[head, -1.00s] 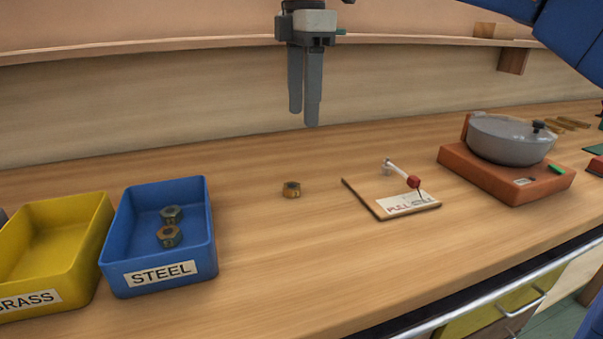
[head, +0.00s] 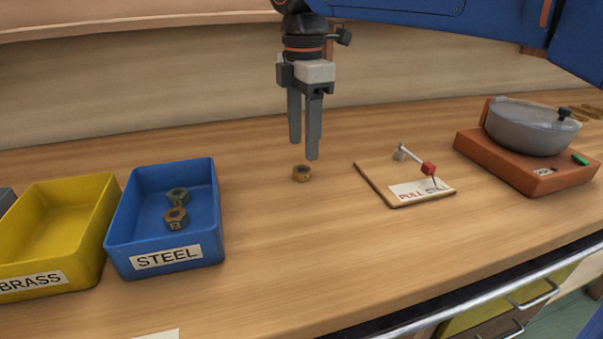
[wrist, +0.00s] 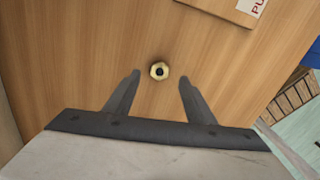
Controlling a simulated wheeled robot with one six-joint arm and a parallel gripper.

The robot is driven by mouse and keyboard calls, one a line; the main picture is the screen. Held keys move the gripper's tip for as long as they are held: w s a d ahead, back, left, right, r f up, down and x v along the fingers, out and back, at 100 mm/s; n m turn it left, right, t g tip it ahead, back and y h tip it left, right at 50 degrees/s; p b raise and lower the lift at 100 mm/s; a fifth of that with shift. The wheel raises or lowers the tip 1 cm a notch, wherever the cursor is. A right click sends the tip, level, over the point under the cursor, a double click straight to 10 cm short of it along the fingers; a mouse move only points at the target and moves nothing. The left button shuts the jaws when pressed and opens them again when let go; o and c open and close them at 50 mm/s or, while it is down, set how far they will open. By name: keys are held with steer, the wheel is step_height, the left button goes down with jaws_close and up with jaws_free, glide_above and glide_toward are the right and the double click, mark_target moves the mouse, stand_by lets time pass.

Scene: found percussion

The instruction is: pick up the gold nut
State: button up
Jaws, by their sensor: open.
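The gold nut (head: 301,173) lies flat on the wooden bench, alone, between the blue tray and the lever board. In the wrist view the nut (wrist: 159,71) shows its dark hole, beyond the fingertips and roughly midway between them. My gripper (head: 304,150) points down above the bench, close over the nut in the head view. It is open and empty; both fingers also show spread apart in the wrist view (wrist: 158,82). I cannot tell the exact height of the fingertips above the nut.
A blue tray (head: 133,220) labelled STEEL holds two nuts. A yellow tray (head: 98,215) labelled BRASS looks empty. Bench around the nut is clear.

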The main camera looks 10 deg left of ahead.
mark_target(301, 169)
steer(key=shift+s+a+f, duration=0.1)
steer(key=shift+a+f, duration=0.05)
steer(key=shift+f, duration=2.7)
steer(key=c, duration=1.2)
